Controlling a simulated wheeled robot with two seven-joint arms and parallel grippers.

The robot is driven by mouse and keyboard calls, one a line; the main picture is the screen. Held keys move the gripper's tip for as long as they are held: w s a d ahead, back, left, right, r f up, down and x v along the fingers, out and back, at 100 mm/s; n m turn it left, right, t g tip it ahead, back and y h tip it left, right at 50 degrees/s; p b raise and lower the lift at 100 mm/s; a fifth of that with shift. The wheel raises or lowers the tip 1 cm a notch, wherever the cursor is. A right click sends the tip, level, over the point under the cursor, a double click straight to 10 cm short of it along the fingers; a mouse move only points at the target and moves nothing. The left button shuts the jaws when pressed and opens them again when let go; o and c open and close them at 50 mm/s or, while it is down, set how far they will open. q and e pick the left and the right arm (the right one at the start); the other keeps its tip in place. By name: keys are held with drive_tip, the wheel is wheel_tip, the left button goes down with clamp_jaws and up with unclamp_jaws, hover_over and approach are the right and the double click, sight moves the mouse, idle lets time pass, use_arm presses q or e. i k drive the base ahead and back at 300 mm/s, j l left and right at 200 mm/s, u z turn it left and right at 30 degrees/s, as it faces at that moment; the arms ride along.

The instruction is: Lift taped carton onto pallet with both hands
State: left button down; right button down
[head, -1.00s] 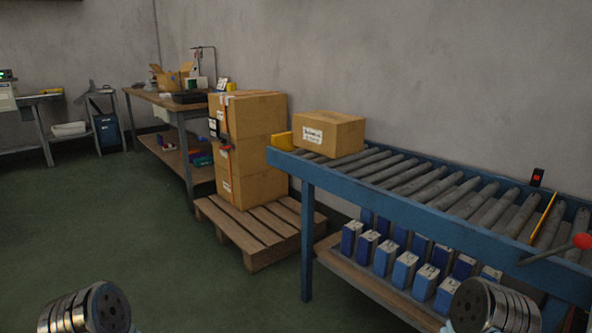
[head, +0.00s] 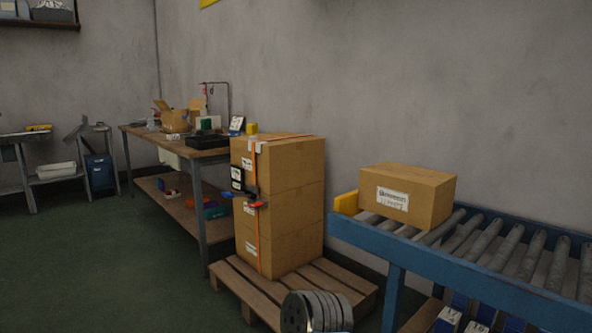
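A brown carton (head: 431,190) with a white label on its front sits at the far end of the roller conveyor (head: 455,275), against a yellow end stop (head: 346,203). A wooden pallet (head: 345,285) lies on the floor left of the conveyor. It bears a stack of cartons (head: 285,205) with an orange strap around it. A round metal part of one of my arms shows at the bottom centre, in front of the pallet. Neither gripper's fingers are in view.
A workbench (head: 183,148) with an open box (head: 180,117) stands behind the stack, along the wall. Blue and white boxes (head: 447,321) lie under the conveyor. A side table (head: 48,180) and a blue bin (head: 98,172) are at the far left. Green floor at left is clear.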

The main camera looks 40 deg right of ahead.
sight(418, 197)
drive_tip(key=i+j, duration=0.1)
drive_tip(key=i, duration=1.4)
drive_tip(key=i+j+z, duration=0.1)
drive_tip(key=i+z, duration=0.3)
drive_tip(key=i, duration=0.6)
